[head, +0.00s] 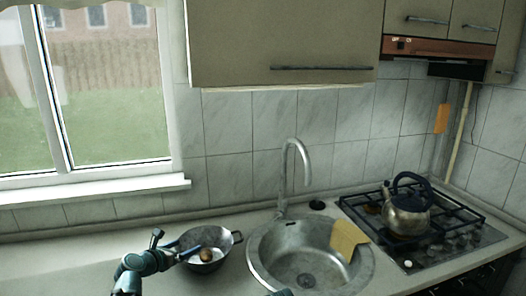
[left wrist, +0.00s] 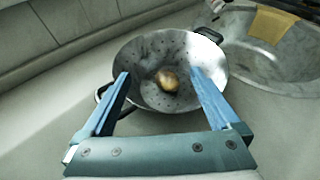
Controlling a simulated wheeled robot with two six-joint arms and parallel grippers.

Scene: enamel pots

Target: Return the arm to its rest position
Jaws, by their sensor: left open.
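A round metal sink (head: 262,262) with a tall tap (head: 284,175) and a yellow cloth (head: 348,236) on its rim is right of the pot. A kettle (head: 408,217) stands on the gas hob (head: 455,243). The counter left of the pot is clear.

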